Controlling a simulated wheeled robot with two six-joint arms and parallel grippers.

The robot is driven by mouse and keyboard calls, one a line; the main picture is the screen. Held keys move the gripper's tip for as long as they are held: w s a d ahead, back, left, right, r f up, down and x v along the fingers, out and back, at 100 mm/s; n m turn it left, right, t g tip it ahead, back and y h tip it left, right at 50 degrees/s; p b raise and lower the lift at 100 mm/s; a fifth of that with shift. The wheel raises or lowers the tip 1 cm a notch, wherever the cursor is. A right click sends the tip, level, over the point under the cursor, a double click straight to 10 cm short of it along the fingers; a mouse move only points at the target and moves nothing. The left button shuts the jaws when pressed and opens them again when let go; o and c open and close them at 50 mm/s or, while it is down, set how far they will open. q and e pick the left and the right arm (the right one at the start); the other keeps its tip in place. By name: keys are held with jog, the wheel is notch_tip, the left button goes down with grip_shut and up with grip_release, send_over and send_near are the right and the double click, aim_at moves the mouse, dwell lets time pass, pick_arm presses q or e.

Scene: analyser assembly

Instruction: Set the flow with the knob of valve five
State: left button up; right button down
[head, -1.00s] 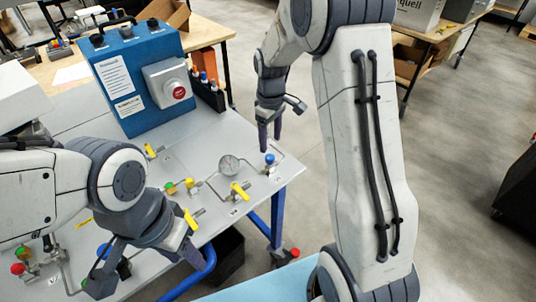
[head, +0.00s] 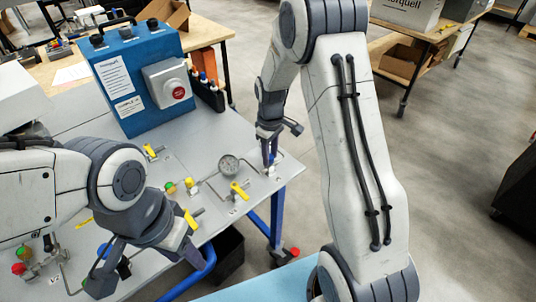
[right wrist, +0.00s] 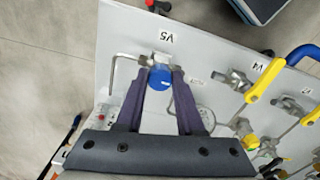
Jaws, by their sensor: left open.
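The blue knob of valve five (right wrist: 159,77) sits by the label V5 (right wrist: 166,37) near the panel edge in the right wrist view. In the head view it is largely hidden behind my right gripper (head: 270,160), whose fingers point down at it. In the right wrist view the two purple fingers of my right gripper (right wrist: 161,82) lie close on either side of the knob. I cannot tell whether they press on it. My left gripper (head: 188,250) is open over the front of the panel and shows no object in it.
A round gauge (head: 229,166) stands left of valve five. Yellow-handled valves, such as V4 (right wrist: 264,80), stand nearby on the grey panel (head: 215,135). A blue box with a red button (head: 179,93) stands behind. Floor lies open beyond the panel's right edge.

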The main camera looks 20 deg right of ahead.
jog(key=shift+a+r+m+p, duration=0.1)
jog(key=shift+m+p, duration=0.35)
jog(key=shift+m, duration=1.55)
jog(key=c, duration=0.5)
grip_release()
notch_tip(320, 180, up, 10)
jog(key=shift+r, duration=0.15)
